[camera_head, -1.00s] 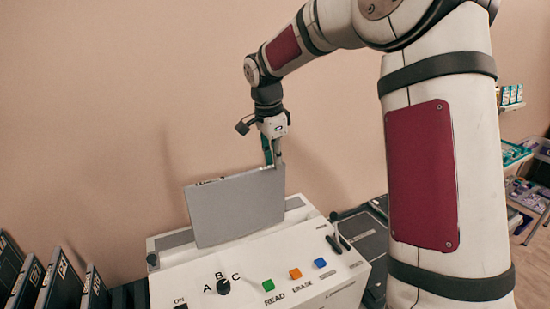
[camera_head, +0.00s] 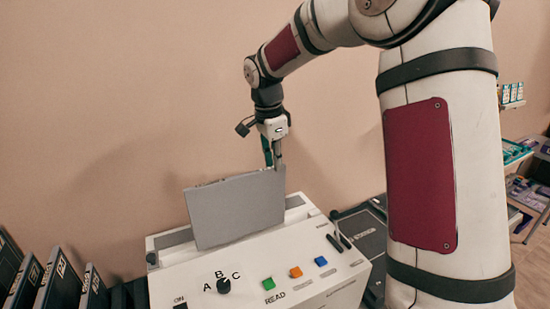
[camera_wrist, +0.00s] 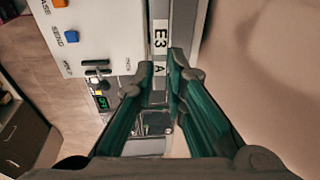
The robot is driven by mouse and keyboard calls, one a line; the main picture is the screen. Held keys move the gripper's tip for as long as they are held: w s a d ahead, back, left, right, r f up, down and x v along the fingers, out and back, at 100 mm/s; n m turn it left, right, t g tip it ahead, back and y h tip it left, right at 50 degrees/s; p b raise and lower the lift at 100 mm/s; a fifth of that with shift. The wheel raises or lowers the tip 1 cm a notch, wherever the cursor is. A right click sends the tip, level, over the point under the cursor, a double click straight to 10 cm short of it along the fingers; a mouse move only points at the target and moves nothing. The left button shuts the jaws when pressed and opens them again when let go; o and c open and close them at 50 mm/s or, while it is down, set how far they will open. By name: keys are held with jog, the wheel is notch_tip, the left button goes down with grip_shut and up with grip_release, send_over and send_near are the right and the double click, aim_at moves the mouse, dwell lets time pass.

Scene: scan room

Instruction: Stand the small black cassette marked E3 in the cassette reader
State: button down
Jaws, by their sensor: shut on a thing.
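The cassette marked E3 shows as an upright grey panel (camera_head: 236,210) in the head view, standing at the slot along the back of the white cassette reader (camera_head: 310,248). My gripper (camera_head: 273,165) is shut on the top right corner of the cassette. Its green-lined fingers lie on either side of the edge in the wrist view (camera_wrist: 160,95). The cassette's lower edge is hidden behind the reader's front panel, so I cannot tell how deep it sits.
Several dark cassettes (camera_head: 60,285) stand in a row at the lower left. The reader's front has a dial (camera_head: 224,286) and green, orange and blue buttons. A dark case (camera_head: 362,233) lies right of the reader. Shelves stand at the far right.

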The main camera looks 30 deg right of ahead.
notch_tip(320, 180, down, 11)
jog(key=b, duration=0.4)
jog(key=shift+r, duration=0.15)
dwell(2.6)
jog(key=c, duration=1.5)
grip_release()
jog(key=shift+c, duration=0.2)
notch_tip(320, 180, up, 12)
jog(key=s+a, duration=0.1)
jog(key=a, duration=0.1)
jog(key=shift+s, duration=0.1)
